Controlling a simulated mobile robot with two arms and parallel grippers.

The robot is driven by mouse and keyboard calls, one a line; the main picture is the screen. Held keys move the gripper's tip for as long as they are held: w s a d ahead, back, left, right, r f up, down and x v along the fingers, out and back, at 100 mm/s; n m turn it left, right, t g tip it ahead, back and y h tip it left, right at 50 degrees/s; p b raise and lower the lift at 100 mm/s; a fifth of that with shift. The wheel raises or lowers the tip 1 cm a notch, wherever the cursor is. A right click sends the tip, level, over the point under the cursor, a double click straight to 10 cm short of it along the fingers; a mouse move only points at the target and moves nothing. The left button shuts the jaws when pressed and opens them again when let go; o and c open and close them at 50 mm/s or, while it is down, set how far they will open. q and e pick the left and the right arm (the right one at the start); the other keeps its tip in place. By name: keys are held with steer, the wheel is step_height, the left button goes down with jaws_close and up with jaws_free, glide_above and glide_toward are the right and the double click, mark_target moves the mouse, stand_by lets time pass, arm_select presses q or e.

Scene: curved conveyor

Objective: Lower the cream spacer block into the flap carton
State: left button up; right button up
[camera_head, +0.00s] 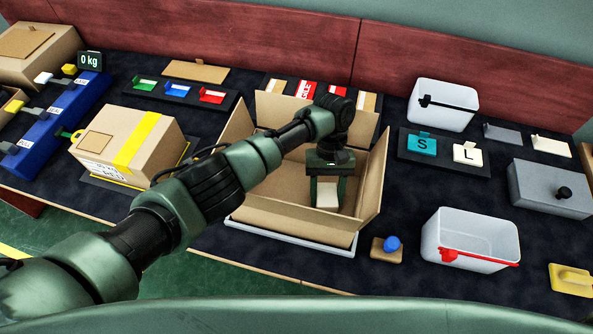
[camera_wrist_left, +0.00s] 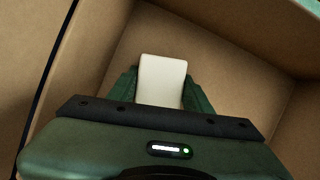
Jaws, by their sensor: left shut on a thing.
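The open flap carton (camera_head: 268,217) stands in the middle of the table with its flaps spread outward. My left gripper (camera_head: 328,190) reaches down inside it, shut on the cream spacer block (camera_head: 327,195). In the left wrist view the cream block (camera_wrist_left: 162,80) sits between the two green fingers of the left gripper (camera_wrist_left: 162,92), with brown carton walls (camera_wrist_left: 225,75) around it. I cannot tell whether the block touches the carton floor. My right gripper is not in view.
A taped closed carton (camera_head: 128,145) stands left of the flap carton. A blue-knobbed stamp (camera_head: 389,245) and a white bin with a red latch (camera_head: 468,236) stand to the right. Red, blue and green cards lie behind, and a label rack (camera_head: 443,152) lies at right.

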arm_select(q)
steer(key=o, duration=1.4)
steer(key=shift+b+v, duration=0.45)
steer(key=shift+v, duration=3.5)
